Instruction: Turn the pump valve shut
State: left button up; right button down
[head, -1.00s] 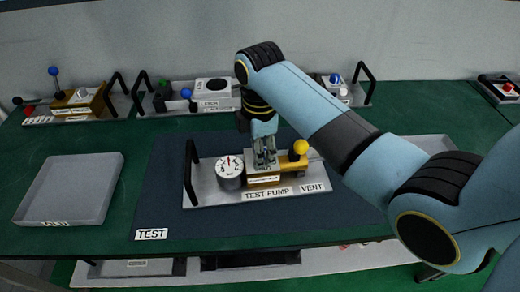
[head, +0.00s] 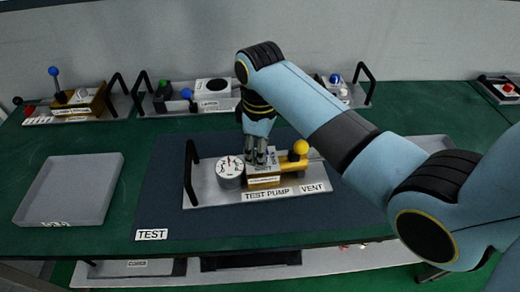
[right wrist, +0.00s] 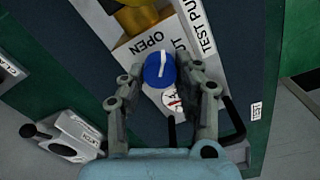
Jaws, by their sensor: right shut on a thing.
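The test pump is a grey tray (head: 215,193) with a white gauge (head: 230,170), a yellow lever (head: 299,160) and a label reading TEST PUMP. My right gripper (head: 256,157) points down over the pump's middle, just right of the gauge. In the right wrist view, the pump's round blue valve knob (right wrist: 159,70) with a white pointer line sits between the fingertips of the right gripper (right wrist: 162,76), which is shut on it. An OPEN label and a partly covered label ending in UT lie beside the knob. In the head view the fingers hide the knob. My left gripper is not in view.
The pump stands on a dark mat (head: 160,205) marked TEST. An empty grey tray (head: 70,188) lies at the left. Other units with black handles stand along the back, including one with a blue-ball lever (head: 55,72). My right arm covers the right side.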

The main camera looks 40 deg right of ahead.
jog(key=m, duration=0.5)
jog(key=shift+d+m, duration=0.1)
jog(key=shift+m, duration=2.3)
jog(key=shift+w, duration=0.1)
jog(key=c, duration=0.9)
grip_release()
jog(key=shift+c, duration=0.2)
notch_tip(320, 180, up, 12)
jog(key=shift+f, duration=0.15)
